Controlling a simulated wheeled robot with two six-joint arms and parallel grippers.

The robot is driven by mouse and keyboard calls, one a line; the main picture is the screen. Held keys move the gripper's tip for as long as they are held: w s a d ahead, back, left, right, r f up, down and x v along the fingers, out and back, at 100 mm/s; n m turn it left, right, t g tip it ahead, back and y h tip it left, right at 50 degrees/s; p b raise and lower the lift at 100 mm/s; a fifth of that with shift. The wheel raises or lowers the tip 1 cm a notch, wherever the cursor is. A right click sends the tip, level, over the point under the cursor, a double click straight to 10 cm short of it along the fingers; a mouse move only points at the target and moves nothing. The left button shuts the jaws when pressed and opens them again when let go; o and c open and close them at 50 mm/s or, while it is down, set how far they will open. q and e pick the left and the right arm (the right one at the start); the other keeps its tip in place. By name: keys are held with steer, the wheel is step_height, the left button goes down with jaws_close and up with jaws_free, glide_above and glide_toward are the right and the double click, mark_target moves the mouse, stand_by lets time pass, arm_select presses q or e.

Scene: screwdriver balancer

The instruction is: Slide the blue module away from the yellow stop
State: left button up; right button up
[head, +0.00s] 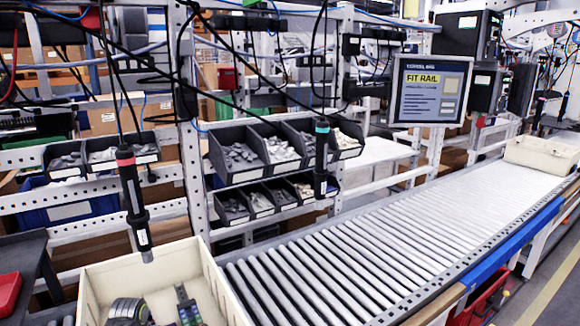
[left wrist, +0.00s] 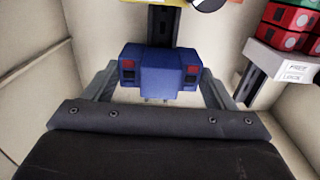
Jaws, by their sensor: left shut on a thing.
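In the left wrist view, the blue module (left wrist: 158,72) sits on a dark upright rail (left wrist: 163,26). A yellow piece (left wrist: 168,3), likely the yellow stop, is cut off by the top edge. A stretch of bare rail shows between it and the module. My left gripper (left wrist: 153,88) has its grey fingers on either side of the module and is shut on it. In the head view, a grey shape (head: 128,308) low in the cream tote (head: 150,277) is cut off, and I cannot tell what it is. My right gripper is not in view.
Beside the module, another dark rail (left wrist: 258,83) carries a pale block marked FREE LOCK (left wrist: 286,62) and red and green blocks (left wrist: 292,22). Tote walls close in around the gripper. A black hanging screwdriver (head: 134,200) ends above the tote. The roller conveyor (head: 380,245) is clear nearby.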

arm_select(q)
steer(key=shift+s+d+p, duration=0.2)
steer(key=shift+s+p, duration=0.15)
steer(key=shift+p, duration=0.35)
stand_by(0.7)
steer(key=o, duration=1)
steer(key=shift+w, duration=0.1)
steer(key=shift+r, duration=0.15)
steer(key=shift+r+p, duration=0.9)
steer(key=shift+p, duration=0.3)
